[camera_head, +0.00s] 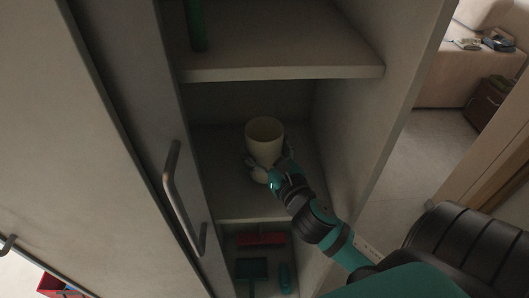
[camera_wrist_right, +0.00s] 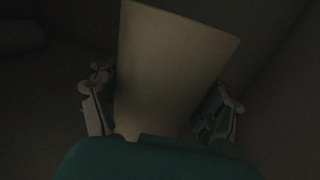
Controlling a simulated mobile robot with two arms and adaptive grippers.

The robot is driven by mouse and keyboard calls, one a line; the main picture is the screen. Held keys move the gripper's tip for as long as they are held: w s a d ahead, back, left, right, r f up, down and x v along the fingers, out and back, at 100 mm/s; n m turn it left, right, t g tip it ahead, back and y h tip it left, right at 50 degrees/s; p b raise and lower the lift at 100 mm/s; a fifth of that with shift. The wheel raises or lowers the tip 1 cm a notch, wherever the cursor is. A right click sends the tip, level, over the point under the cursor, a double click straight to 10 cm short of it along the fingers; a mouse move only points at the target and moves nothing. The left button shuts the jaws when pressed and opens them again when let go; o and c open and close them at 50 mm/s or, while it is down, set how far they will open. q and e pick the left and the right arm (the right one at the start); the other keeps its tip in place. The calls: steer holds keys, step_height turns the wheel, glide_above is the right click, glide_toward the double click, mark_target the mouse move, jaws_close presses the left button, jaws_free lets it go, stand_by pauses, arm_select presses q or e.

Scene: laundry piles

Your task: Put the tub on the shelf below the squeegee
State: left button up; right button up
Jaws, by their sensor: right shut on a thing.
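The cream tub (camera_head: 265,143) is upright in the middle compartment of the open cabinet, over the middle shelf (camera_head: 225,190). I cannot tell whether its base touches the shelf. My right gripper (camera_head: 268,163) is shut on the tub, with fingers on both sides of it. In the right wrist view the tub (camera_wrist_right: 170,70) fills the space between the fingers of the right gripper (camera_wrist_right: 165,95). A long green thing (camera_head: 196,25), partly cut off, stands on the upper shelf (camera_head: 280,73); I cannot tell whether it is the squeegee. My left gripper is out of view.
The lower compartment holds a red thing (camera_head: 260,239) and dark green things (camera_head: 252,268). A cabinet door with a bar handle (camera_head: 180,195) is at the left. The cabinet's right side wall (camera_head: 385,110) is close to my right arm. The middle shelf has bare room around the tub.

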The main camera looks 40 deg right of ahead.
steer(key=shift+f, duration=0.7)
steer(key=shift+f, duration=0.25)
steer(key=o, duration=1.1)
steer(key=shift+r, duration=0.1)
